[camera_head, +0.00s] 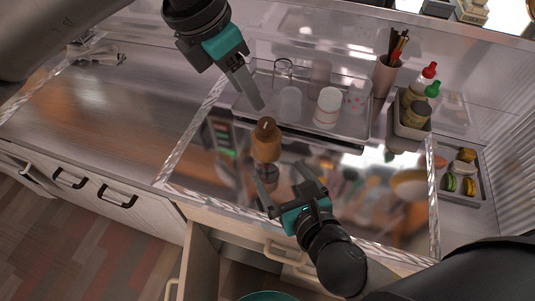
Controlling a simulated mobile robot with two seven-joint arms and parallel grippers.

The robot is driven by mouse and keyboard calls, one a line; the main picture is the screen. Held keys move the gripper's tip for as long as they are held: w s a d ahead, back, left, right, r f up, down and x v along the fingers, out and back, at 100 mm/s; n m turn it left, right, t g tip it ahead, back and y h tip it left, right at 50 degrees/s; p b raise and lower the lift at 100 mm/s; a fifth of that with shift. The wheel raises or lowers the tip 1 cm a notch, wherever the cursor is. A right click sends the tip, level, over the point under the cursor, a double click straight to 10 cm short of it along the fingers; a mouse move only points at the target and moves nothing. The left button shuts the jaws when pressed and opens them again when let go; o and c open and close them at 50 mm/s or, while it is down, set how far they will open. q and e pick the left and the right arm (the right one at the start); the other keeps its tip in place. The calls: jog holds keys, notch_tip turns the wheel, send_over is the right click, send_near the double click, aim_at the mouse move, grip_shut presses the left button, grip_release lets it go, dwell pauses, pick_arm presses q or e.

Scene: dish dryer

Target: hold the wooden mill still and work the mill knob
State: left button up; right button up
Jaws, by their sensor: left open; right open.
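The wooden mill (266,146) stands upright on the reflective counter, near the front edge of a tray. Its small dark knob (266,122) is on top. My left gripper (256,97) is above the mill and slightly to its left, with its fingers pointing down. It is open, though the fingers overlap in this view. My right gripper (288,188) is in front of the mill and below it in the picture.
A tray (345,138) with cups (328,107) lies behind the mill. A drawer (203,262) stands open below the counter. The left counter is mostly clear.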

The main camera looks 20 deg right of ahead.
aim_at(267, 155)
jog(key=x, duration=0.9)
